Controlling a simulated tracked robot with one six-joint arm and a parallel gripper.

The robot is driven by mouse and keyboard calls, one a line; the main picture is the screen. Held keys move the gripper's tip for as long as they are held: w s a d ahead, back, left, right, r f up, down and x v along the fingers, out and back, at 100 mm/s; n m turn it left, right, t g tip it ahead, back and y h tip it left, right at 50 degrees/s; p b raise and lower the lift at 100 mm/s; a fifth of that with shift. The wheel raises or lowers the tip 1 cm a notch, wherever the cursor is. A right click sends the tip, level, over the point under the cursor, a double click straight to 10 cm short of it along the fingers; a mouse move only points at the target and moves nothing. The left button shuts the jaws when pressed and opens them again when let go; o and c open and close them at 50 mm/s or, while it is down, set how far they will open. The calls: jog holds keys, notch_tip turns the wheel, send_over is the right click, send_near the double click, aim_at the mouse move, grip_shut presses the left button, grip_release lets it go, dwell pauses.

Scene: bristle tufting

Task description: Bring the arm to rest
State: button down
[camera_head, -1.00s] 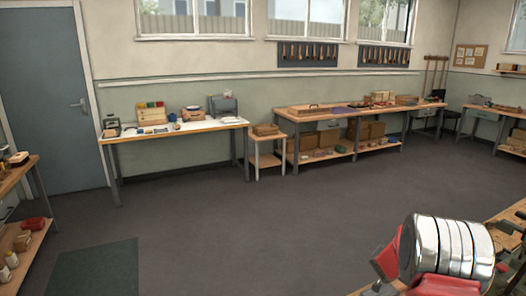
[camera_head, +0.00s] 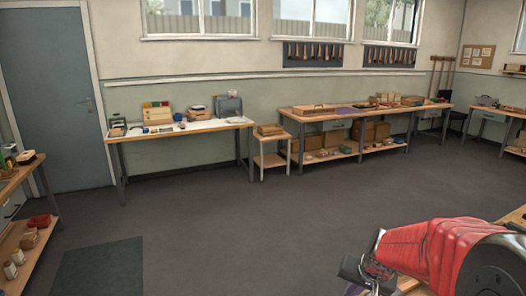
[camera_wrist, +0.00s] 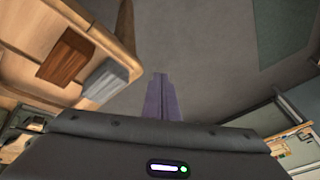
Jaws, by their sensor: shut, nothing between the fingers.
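My gripper (camera_wrist: 160,98) shows in the wrist view as two purple fingers lying side by side, closed with nothing between them. They point over bare grey floor, beside a wooden bench (camera_wrist: 28,78) at the left. In the head view my red arm is folded at the lower right, in front of a wooden bench top; the fingers cannot be made out clearly there.
A brown wooden block (camera_wrist: 66,56) and a grey block (camera_wrist: 106,80) sit on the bench in the wrist view. The mid-floor is clear.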

jog(key=s+a+r+n, duration=0.2)
jog(key=s+a+r, duration=0.2)
jog(key=s, duration=0.7)
jog(key=s+a+r+n, duration=0.2)
jog(key=s+a+r, duration=0.2)
jog(key=s+r, duration=0.5)
jog(key=shift+s+n+t+h, duration=0.4)
jog(key=shift+s, duration=1.05)
jog(key=shift+a+r, duration=0.1)
